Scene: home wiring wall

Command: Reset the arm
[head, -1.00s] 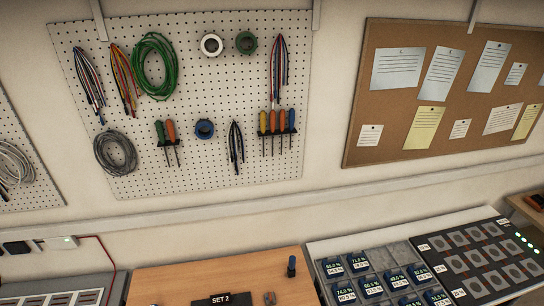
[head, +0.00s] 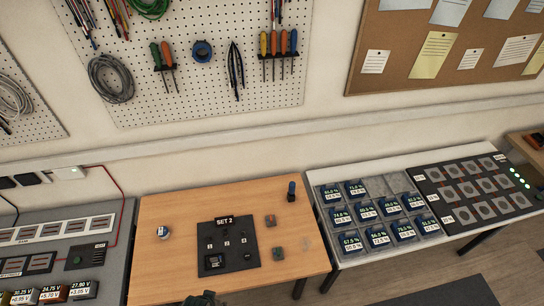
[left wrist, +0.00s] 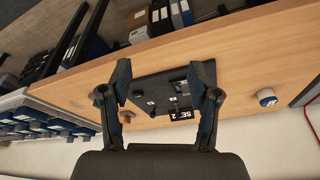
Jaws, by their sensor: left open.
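My left gripper (left wrist: 160,88) shows in the left wrist view with its two fingers spread apart and nothing between them. It is over the wooden table, with the black SET 2 board (left wrist: 150,80) beyond the fingers. In the head view only a dark tip, probably of my gripper (head: 203,298), shows at the bottom edge. The SET 2 board (head: 228,250) lies on the wooden table (head: 170,275) with a small dark block on its lower left. My right gripper is not in view.
A grey tray of labelled blue blocks (head: 375,180) is at right. A grey bench with labelled batteries (head: 70,289) is at left. Pegboard tools hang behind.

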